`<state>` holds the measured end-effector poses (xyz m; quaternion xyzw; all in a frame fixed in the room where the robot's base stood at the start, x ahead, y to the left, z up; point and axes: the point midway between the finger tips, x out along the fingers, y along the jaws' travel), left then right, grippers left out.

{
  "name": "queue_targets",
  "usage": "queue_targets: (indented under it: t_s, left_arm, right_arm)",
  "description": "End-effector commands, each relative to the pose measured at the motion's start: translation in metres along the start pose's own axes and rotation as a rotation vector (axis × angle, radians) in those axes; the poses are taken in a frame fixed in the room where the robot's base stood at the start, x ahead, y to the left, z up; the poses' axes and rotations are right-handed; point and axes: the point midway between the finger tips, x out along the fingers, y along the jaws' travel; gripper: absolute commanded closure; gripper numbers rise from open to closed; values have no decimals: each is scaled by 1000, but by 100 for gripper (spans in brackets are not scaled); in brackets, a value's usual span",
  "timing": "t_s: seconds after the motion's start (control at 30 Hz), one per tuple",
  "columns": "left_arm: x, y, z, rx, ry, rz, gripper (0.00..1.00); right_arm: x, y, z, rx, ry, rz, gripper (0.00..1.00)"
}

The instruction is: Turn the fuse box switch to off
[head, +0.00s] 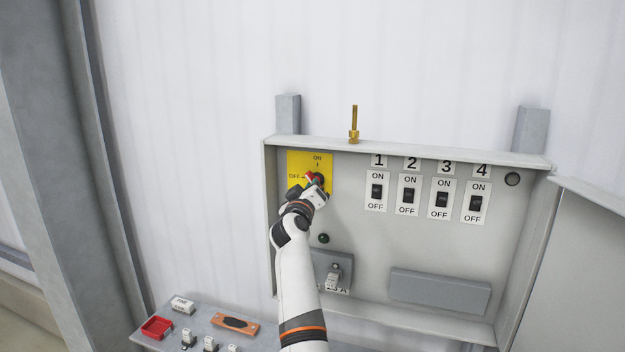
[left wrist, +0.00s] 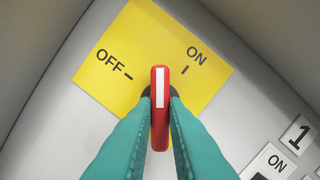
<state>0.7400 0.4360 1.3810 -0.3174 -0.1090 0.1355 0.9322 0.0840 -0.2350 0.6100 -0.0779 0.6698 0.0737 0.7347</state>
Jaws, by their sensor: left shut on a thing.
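The fuse box switch is a red handle (head: 309,176) with a white stripe, on a yellow plate (head: 297,162) marked ON at the top and OFF at the left. In the left wrist view the red handle (left wrist: 160,132) points between the OFF and ON marks on the yellow plate (left wrist: 150,38). My left gripper (head: 317,182) is at the handle. Its teal fingers (left wrist: 160,108) are shut on the handle, one on each side. The fingers and wrist hide part of the dark dial behind it. My right gripper is in neither view.
The open grey box (head: 400,250) also holds breakers numbered 1 to 4 (head: 409,195), right of the switch. A brass fitting (head: 354,128) stands on its top edge. A shelf (head: 255,345) below left bears a red tray (head: 157,327) and an orange item (head: 235,323).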

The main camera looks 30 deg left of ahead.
Motion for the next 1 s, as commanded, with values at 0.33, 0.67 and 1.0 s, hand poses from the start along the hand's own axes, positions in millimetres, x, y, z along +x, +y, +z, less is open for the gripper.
queue_targets:
  t_s: [0.33,0.67,1.0]
  left_arm:
    - [0,-1,-1,-126,3,19,100]
    - [0,-1,-1,-134,2,20,100]
    - [0,-3,-1,-479,3,71,100]
  right_arm:
    - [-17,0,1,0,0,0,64]
    - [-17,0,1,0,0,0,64]
    - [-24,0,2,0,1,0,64]
